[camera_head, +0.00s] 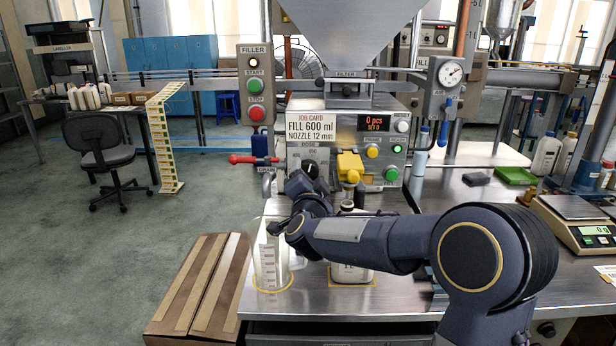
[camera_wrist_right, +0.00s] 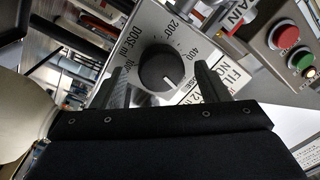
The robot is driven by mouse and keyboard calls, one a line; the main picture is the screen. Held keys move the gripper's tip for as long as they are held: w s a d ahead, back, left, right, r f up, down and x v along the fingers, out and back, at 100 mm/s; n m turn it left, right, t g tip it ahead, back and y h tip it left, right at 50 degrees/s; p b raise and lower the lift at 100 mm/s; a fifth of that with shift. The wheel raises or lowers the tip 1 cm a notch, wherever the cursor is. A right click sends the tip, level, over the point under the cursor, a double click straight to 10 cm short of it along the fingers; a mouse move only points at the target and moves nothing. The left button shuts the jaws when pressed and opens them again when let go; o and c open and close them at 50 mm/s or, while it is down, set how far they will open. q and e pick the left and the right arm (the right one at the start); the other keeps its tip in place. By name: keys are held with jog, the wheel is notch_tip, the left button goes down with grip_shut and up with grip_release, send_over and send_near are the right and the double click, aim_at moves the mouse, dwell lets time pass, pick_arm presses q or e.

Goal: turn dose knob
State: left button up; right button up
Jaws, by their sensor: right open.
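The black dose knob (camera_head: 310,168) sits on the white dial plate of the filler's front, below the job card (camera_head: 311,129) reading "FILL 600 ml, NOZZLE 12 mm". In the right wrist view, the knob (camera_wrist_right: 160,66) is round with a short white mark at its lower edge; "DOSE ml", "200" and "400" are printed around it. My right gripper (camera_head: 301,184) is just in front of and below the knob. In the wrist view, the open right gripper (camera_wrist_right: 162,82) has one finger on each side of the knob, with gaps. My left gripper is out of view.
A red display (camera_head: 376,123) reads "0 pcs" and "SET 0". A yellow nozzle part (camera_head: 350,166) is right of the knob. A graduated cylinder (camera_head: 270,262) and a partly hidden container (camera_head: 352,274) stand below my arm. A scale (camera_head: 580,225) stands far right.

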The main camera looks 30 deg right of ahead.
jog(key=v, duration=0.6)
jog(key=shift+s, duration=0.1)
dwell(0.3)
jog(key=s+a+n+g+y+p, duration=0.2)
jog(key=s+a+n+y+p, duration=0.2)
jog(key=s+a+n+y, duration=0.6)
jog(key=s+a+f+n+g+y+p, duration=0.1)
jog(key=s+f+g, duration=0.3)
jog(key=s, duration=0.6)
jog(key=s+a+f+n+g+y+p, duration=0.1)
jog(key=s+a+f+n+g+y, duration=0.1)
jog(key=s+f, duration=0.4)
jog(key=s+n+g, duration=0.1)
jog(key=s+g, duration=0.1)
jog(key=s, duration=0.3)
jog(key=shift+g+p, duration=0.3)
jog(key=shift+a, duration=0.1)
